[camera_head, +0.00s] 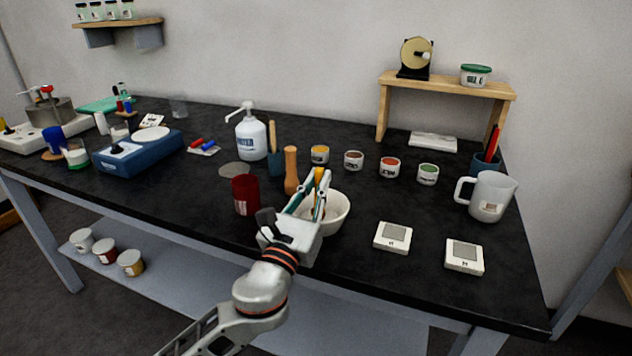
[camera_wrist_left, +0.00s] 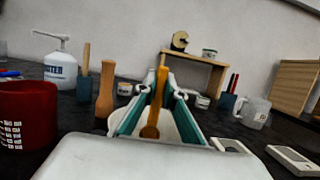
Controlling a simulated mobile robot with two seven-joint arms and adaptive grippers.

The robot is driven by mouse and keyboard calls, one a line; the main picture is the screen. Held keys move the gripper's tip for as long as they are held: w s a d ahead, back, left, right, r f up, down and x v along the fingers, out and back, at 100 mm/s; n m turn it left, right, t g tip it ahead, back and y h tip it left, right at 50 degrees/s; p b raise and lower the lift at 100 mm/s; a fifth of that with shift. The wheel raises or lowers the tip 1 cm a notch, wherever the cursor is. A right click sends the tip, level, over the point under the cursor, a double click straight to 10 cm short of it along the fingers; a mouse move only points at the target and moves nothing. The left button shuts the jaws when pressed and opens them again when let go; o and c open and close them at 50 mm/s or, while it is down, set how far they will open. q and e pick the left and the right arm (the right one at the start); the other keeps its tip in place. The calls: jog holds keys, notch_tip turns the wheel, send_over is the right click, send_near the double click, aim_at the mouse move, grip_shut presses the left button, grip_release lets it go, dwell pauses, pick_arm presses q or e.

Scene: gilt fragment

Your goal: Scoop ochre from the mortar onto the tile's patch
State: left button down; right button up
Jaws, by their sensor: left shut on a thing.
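The mortar (camera_head: 338,212) is a white bowl near the front edge of the dark table; part of it also shows behind the fingers in the left wrist view (camera_wrist_left: 187,128). My left gripper (camera_head: 314,192) is at the mortar's left side, shut on an orange-brown scoop (camera_wrist_left: 161,84). The scoop stands nearly upright between the fingers, its rounded end low at the bowl. Whether it touches the inside, or carries ochre, I cannot tell. Two white tiles with grey patches, a left one (camera_head: 392,237) and a right one (camera_head: 464,256), lie right of the mortar. My right gripper is not in view.
A dark red cup (camera_head: 245,194) and a wooden pestle-like piece (camera_head: 291,171) stand close left of the gripper. A white jug (camera_head: 491,195) stands at right. Table between mortar and left tile is clear.

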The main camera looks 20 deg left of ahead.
aim_at(318, 170)
pick_arm(q)
jog(key=shift+r+p, duration=0.3)
jog(key=shift+r, duration=0.65)
jog(key=shift+r+p, duration=0.6)
jog(key=shift+r, duration=0.1)
jog(key=shift+s+r+p, duration=0.1)
jog(key=shift+r+p, duration=0.2)
jog(key=shift+r, duration=0.05)
notch_tip(318, 170, up, 2)
jog(key=shift+r+p, duration=0.15)
jog(key=shift+p, duration=1)
jog(key=shift+r, duration=0.2)
jog(key=shift+p, duration=0.3)
jog(key=shift+f, duration=0.1)
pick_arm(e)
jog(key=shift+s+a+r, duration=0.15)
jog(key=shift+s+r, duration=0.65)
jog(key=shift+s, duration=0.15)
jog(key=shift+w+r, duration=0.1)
